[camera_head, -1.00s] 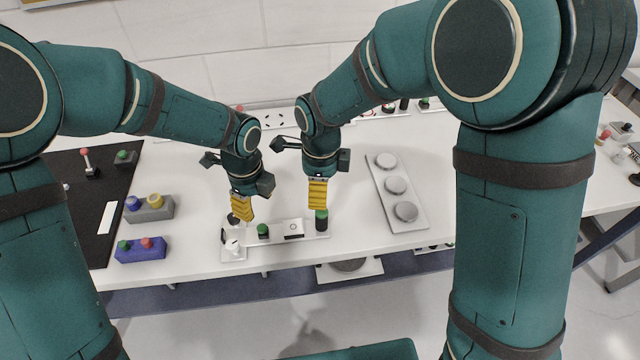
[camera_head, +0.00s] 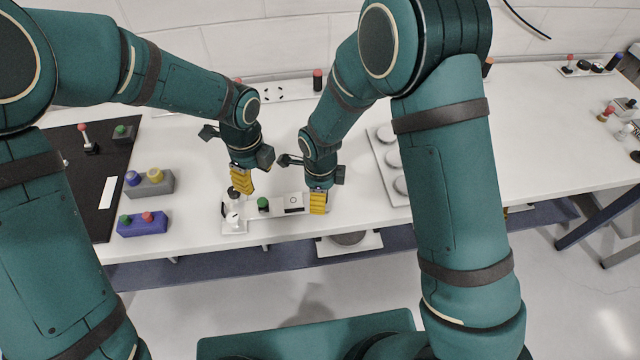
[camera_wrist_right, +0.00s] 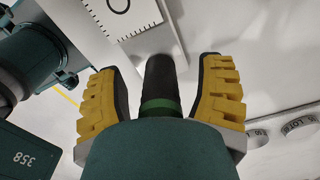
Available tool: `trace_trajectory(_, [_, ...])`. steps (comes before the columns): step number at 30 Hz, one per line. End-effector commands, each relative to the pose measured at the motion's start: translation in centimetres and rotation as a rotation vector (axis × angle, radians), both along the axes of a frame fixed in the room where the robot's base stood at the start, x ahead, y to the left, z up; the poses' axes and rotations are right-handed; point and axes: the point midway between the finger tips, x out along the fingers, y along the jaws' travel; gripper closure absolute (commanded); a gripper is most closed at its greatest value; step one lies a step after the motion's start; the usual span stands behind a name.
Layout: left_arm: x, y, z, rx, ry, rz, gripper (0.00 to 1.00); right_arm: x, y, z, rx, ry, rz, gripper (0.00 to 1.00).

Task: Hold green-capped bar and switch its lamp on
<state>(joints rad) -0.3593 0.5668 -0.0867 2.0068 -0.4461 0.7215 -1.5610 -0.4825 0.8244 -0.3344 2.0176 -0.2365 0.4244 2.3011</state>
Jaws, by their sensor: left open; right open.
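The green-capped bar (camera_wrist_right: 159,85) shows in the right wrist view as a black cylinder with a green band. It stands between the yellow fingers of my right gripper (camera_wrist_right: 160,72), which are open with a gap on both sides. In the head view my right gripper (camera_head: 318,203) covers the bar at the right end of the white fixture (camera_head: 277,212). The fixture carries a green button (camera_head: 263,204) and a square plate with a ring mark (camera_head: 293,202). My left gripper (camera_head: 242,182) is open above the fixture's left end, close over a black knob (camera_head: 233,193). I cannot tell which part is the lamp.
A blue box (camera_head: 142,223) and a grey box (camera_head: 150,182), both with buttons, lie left on the table. A panel with round discs (camera_head: 392,160) is just right of my right gripper. The table's front edge is close.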

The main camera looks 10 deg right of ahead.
Motion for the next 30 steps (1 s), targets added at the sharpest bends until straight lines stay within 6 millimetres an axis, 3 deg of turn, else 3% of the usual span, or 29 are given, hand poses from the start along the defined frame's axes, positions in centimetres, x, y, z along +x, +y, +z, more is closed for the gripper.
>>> trace_trajectory(11, [0.0,0.0,0.01,0.0,0.0,0.0,0.54,0.01,0.01,-0.42,0.001,0.0,0.001,0.31])
trace_trajectory(15, [0.0,0.0,0.01,0.0,0.0,0.0,0.54,0.0,0.01,-0.41,0.001,0.0,0.001,0.8])
trace_trajectory(17, [0.0,0.0,0.01,0.0,0.0,0.0,0.54,0.0,0.01,-0.41,0.001,0.0,0.001,1.0])
trace_trajectory(30, [0.0,0.0,-0.01,0.0,0.0,0.0,0.54,-0.04,0.0,-0.47,0.0,0.001,0.001,1.0])
